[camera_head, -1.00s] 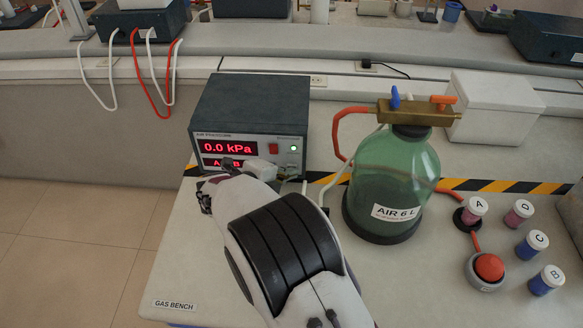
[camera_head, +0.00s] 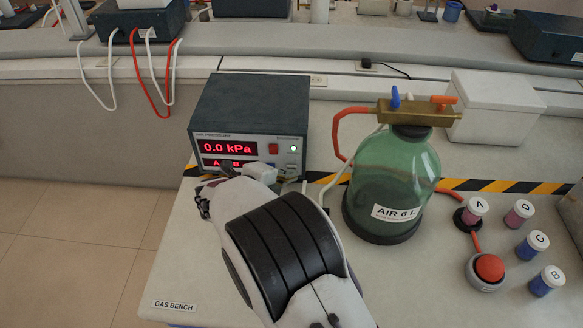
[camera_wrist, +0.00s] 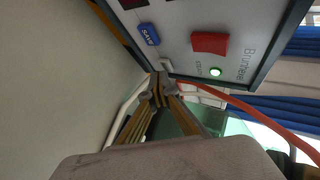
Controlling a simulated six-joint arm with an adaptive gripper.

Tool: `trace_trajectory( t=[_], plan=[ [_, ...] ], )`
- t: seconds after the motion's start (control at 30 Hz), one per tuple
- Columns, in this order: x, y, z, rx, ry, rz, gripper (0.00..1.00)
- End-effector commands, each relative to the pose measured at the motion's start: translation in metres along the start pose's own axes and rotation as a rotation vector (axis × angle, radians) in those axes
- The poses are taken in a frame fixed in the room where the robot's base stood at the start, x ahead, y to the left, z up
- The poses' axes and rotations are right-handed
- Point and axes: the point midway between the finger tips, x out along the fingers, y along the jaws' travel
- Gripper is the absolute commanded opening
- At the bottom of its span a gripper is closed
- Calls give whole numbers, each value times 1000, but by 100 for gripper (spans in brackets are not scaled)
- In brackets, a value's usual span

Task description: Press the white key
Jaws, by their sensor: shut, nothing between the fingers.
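The white key (camera_wrist: 167,66) is a small pale key on the front panel of the instrument box (camera_head: 250,104), beside the blue SAVE key (camera_wrist: 148,34) in the wrist view. In the head view the white key (camera_head: 292,168) shows small below the green light. My gripper (camera_wrist: 157,80) is shut and empty. Its fingertips overlap the near end of the white key in the wrist view; I cannot tell whether they touch it.
A red switch (camera_wrist: 210,42) and a lit green light (camera_wrist: 215,71) sit near the key. The display (camera_head: 226,147) reads 0.0 kPa. A green AIR 6 L bottle (camera_head: 393,180) with a red hose (camera_head: 338,135) stands right of the box. Several labelled jars stand farther right.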

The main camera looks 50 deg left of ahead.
Motion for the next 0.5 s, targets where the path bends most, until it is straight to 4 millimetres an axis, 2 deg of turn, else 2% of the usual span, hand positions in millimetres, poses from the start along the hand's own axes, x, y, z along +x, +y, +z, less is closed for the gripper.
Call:
trace_trajectory(
  t=[0.5],
  plan=[
    [-4, 3, -2, -1, 1, 1, 0]
  ],
)
